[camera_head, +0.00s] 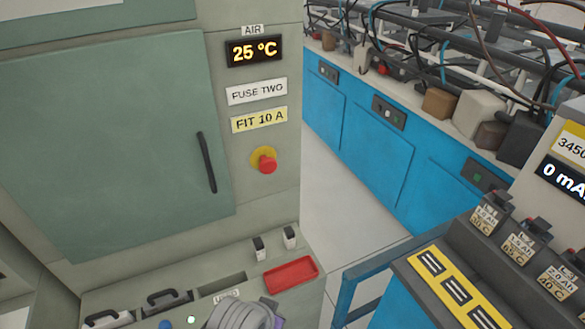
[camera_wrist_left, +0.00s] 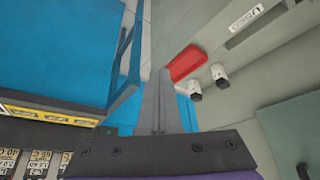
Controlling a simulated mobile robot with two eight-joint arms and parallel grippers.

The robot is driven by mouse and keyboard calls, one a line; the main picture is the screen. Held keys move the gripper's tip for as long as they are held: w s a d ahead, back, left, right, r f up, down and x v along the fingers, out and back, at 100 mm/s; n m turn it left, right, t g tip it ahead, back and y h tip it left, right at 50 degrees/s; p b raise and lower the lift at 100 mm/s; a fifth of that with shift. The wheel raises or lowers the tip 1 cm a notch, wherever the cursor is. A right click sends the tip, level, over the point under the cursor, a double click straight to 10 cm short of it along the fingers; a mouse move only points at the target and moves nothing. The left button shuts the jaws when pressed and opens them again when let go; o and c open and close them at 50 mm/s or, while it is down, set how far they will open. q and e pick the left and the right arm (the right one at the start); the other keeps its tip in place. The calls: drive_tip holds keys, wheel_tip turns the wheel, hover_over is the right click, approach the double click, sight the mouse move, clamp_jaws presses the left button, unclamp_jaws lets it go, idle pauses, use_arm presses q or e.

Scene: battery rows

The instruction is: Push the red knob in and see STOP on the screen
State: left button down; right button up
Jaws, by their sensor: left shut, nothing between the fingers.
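The red knob (camera_head: 267,165) sticks out from a yellow disc on the grey-green cabinet front in the head view. The screen (camera_head: 254,51) above it, under an AIR label, reads 25 °C. My left gripper (camera_wrist_left: 160,76) is shut and empty in the left wrist view, its fingers pointing toward the blue rails and the red tray. In the head view, only a rounded grey part of my arm shows at the bottom edge, below the knob; the fingers cannot be made out there. The knob is not in the wrist view. My right gripper is not in view.
A red tray (camera_head: 291,274) and two small fuse-like pieces (camera_head: 290,238) sit on the cabinet ledge below the knob. A door (camera_head: 120,145) with a black handle is left of it. A battery rack (camera_head: 465,280) and a 0 mA screen (camera_head: 565,180) stand right. Space before the knob looks clear.

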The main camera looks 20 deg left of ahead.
use_arm(q)
drive_tip(key=shift+d, duration=0.1)
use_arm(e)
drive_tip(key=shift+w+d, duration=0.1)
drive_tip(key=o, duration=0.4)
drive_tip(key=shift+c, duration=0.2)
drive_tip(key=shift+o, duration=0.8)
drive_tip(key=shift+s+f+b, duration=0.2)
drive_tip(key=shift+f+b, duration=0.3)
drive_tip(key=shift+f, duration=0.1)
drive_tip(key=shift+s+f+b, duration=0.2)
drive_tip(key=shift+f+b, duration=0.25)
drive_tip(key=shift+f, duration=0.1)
use_arm(q)
drive_tip(key=w+a+r+m+y+b, duration=0.25)
drive_tip(key=w+a+m+y, duration=0.6)
drive_tip(key=m, duration=0.55)
drive_tip(key=w+d+r+m+t+y, duration=0.2)
drive_tip(key=w+r+m+t, duration=0.1)
drive_tip(key=w+r+m, duration=0.2)
drive_tip(key=w+d+r+m+t+y+b, duration=0.1)
drive_tip(key=w+d+r+m+t+y, duration=0.1)
drive_tip(key=w+r+m, duration=0.3)
drive_tip(key=shift+w+d+r+m+t+y, duration=0.15)
drive_tip(key=shift+w+d+m+t+y, duration=0.1)
drive_tip(key=shift+w+m+t+y, duration=0.5)
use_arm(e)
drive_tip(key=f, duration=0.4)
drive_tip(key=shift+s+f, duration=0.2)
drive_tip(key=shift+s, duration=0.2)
